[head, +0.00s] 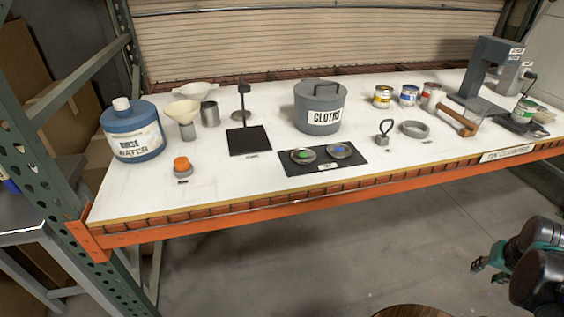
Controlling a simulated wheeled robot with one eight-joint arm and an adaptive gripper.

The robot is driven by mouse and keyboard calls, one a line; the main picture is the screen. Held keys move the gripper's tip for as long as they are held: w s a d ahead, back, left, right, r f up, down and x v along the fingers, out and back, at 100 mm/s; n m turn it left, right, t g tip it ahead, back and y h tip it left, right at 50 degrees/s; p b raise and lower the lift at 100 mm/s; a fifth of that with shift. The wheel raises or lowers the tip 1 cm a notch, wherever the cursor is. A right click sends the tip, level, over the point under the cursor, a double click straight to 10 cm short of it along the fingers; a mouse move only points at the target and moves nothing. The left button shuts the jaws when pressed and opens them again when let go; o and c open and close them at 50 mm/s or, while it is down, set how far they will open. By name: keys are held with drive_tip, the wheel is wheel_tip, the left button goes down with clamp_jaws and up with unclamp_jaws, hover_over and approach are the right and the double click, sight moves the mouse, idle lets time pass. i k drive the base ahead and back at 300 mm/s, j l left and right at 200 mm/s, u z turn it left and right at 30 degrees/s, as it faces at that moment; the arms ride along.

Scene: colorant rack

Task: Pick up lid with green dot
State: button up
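The lid with the green dot (303,157) lies flat on the left part of a dark mat (326,164) at the table's front edge. A similar lid with a blue dot (340,151) lies just to its right on the same mat. My gripper (488,271) shows in part at the lower right, beyond the table's front edge and well apart from both lids. It is small and partly hidden by my dark arm, so whether it is open or shut is unclear.
A grey CLOTHS pot (319,119) stands behind the mat. A black stand (247,140) is to its left, a small clamp-like weight (384,137) and ring (414,129) to the right. An orange beam (230,224) runs along the table's front.

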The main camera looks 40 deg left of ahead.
sight(301, 156)
drive_tip(key=u, duration=1.8)
drive_tip(key=l+u, duration=0.4)
drive_tip(key=k+l+u, duration=0.15)
drive_tip(key=l+u, duration=0.25)
drive_tip(key=k+l+u, duration=0.1)
drive_tip(key=l+u, duration=0.15)
drive_tip(key=u, duration=0.15)
